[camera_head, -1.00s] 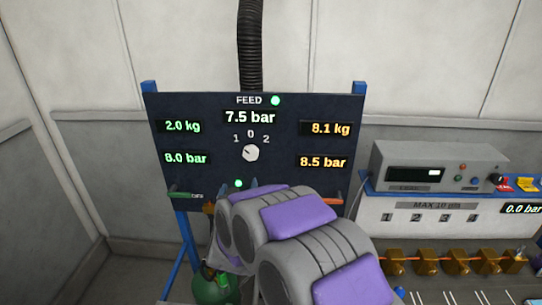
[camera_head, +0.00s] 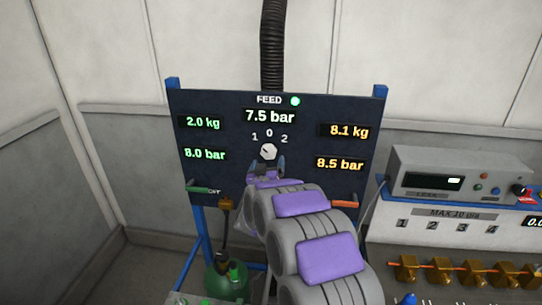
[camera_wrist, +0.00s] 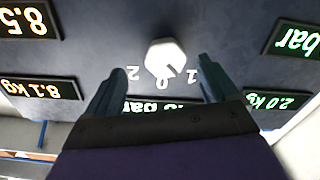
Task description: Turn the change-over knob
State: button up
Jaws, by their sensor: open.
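The change-over knob is a small white knob (camera_head: 268,151) in the middle of the dark feed panel (camera_head: 225,108), below the marks 1, 0 and 2. In the wrist view, which is upside down, the knob (camera_wrist: 166,57) shows a dark pointer line towards the 1. My gripper (camera_head: 267,164) is in front of the panel just below the knob, open and empty. In the wrist view the two fingers of my gripper (camera_wrist: 160,68) stand apart on either side of the knob, with gaps. How far the fingertips are from the panel is hard to tell.
Lit displays flank the knob, and a green lamp (camera_head: 295,101) is at the top. Green and orange-red handles (camera_head: 345,204) are at the panel's lower corners. A bench device (camera_head: 440,178) and brass valves (camera_head: 440,272) are at right. A green cylinder (camera_head: 226,282) stands below.

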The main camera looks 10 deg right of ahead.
aim_at(269, 155)
jog(key=w, duration=0.4)
jog(key=shift+w+a, duration=0.1)
jog(key=shift+w, duration=0.15)
jog(key=shift+w+d, duration=0.75)
jog(key=shift+d, duration=0.25)
jog(key=shift+a, duration=0.55)
jog(key=c, duration=0.3)
jog(key=shift+d, duration=0.3)
jog(key=c, duration=0.7)
jog(key=shift+o, duration=0.2)
